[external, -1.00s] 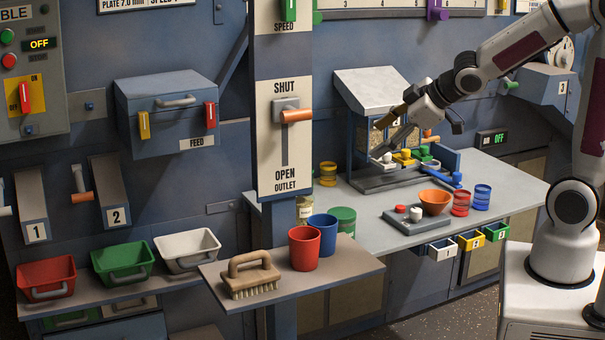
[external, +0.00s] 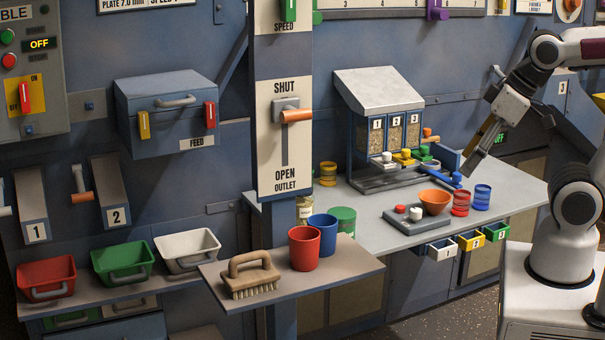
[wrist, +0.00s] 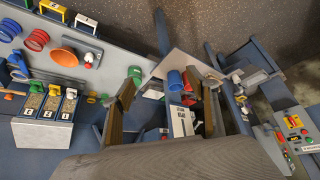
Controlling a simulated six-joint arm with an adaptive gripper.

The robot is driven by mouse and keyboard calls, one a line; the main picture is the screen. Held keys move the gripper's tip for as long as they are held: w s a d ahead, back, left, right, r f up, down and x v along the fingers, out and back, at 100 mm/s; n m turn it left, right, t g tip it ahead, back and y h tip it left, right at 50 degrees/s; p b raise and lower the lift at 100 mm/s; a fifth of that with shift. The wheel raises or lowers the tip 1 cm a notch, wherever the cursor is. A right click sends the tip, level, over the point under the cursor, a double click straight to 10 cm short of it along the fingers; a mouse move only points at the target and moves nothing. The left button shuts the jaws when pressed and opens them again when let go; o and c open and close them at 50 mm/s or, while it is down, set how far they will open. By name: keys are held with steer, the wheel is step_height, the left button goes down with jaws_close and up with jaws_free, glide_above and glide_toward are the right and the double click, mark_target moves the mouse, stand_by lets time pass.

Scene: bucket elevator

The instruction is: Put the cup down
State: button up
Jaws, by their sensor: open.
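My gripper (external: 472,163) is open and empty, in the air above the right part of the grey table; its two fingers also show in the wrist view (wrist: 166,108). A plain red cup (external: 304,250) and a blue cup (external: 322,234) stand upright on the front shelf, well left of the gripper. A ribbed red cup (external: 461,205) and a ribbed blue cup (external: 481,199) stand on the table below the gripper. A ribbed yellow cup (external: 328,178) stands at the table's back left. Which cup is meant cannot be told.
A brush (external: 250,277) lies on the shelf. The table's front left is clear.

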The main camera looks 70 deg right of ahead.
steer(key=shift+s+a, duration=0.25)
steer(key=shift+s, duration=0.15)
steer(key=shift+o, duration=0.5)
steer(key=w+d+f+n+t+h, duration=0.15)
steer(key=w+d, duration=0.25)
steer(key=w, duration=0.4)
steer(key=w+d+n+t, duration=0.1)
steer(key=w+d+n, duration=0.1)
steer(key=w+d, duration=0.5)
steer(key=w+d+f+n+t+h, duration=0.1)
steer(key=w+d+t, duration=0.1)
steer(key=w, duration=0.8)
steer(key=w+a+f+n+y, duration=0.35)
steer(key=w+f+y, duration=0.25)
steer(key=f, duration=0.2)
steer(key=s+a+f+y, duration=0.1)
steer(key=a+f+y, duration=0.1)
steer(key=s+a+f+y, duration=0.2)
steer(key=f, duration=0.1)
steer(key=s+a+f+n+y, duration=0.1)
steer(key=a+f+y, duration=0.1)
steer(key=f, duration=0.1)
steer(key=shift+s+g, duration=0.2)
steer(key=shift+g, duration=0.15)
steer(key=shift+s+a+f, duration=0.15)
steer(key=shift+s+a, duration=0.1)
steer(key=shift+a, duration=0.1)
